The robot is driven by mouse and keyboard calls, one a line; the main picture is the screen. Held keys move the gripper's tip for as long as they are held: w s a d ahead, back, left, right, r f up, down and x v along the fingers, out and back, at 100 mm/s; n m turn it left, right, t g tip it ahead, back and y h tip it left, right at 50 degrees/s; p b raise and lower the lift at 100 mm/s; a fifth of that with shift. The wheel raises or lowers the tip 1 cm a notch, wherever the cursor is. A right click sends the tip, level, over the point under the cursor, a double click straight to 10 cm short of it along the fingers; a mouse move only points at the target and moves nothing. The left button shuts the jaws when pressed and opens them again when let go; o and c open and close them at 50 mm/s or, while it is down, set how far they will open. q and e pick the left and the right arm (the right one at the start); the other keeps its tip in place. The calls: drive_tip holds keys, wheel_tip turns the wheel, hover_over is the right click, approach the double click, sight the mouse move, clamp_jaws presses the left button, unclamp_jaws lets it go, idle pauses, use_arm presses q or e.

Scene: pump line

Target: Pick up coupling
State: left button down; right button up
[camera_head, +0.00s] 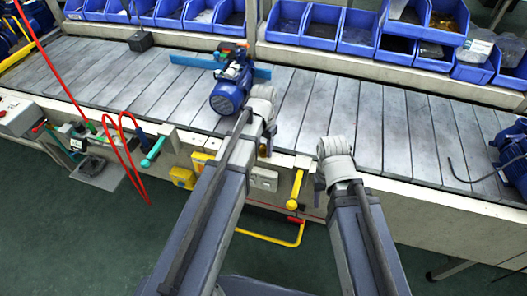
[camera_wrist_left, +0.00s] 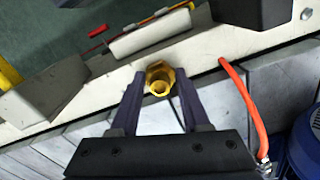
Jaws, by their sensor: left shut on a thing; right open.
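The coupling (camera_wrist_left: 160,78) is a small brass hex fitting with a round opening. In the left wrist view it sits between the fingertips of my left gripper (camera_wrist_left: 161,76), which is shut on it. In the head view the left gripper (camera_head: 266,138) hangs over the conveyor's front edge, and the brass coupling (camera_head: 263,150) shows small beneath it. My right gripper (camera_head: 319,183) is over the front edge further right; its fingers are mostly hidden by the wrist, and it holds nothing that I can see.
A blue pump motor (camera_head: 228,95) stands on the slatted conveyor (camera_head: 345,105) just behind my left gripper. Another blue motor (camera_head: 512,160) is at the right. Blue bins (camera_head: 287,20) line the back. A red hose (camera_head: 124,130) hangs at the left. The conveyor's middle right is clear.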

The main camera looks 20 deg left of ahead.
sight(263, 147)
use_arm(q)
drive_tip(key=shift+r, duration=0.1)
wheel_tip(263, 147, up, 10)
drive_tip(key=p, duration=1)
drive_tip(key=shift+a, duration=0.1)
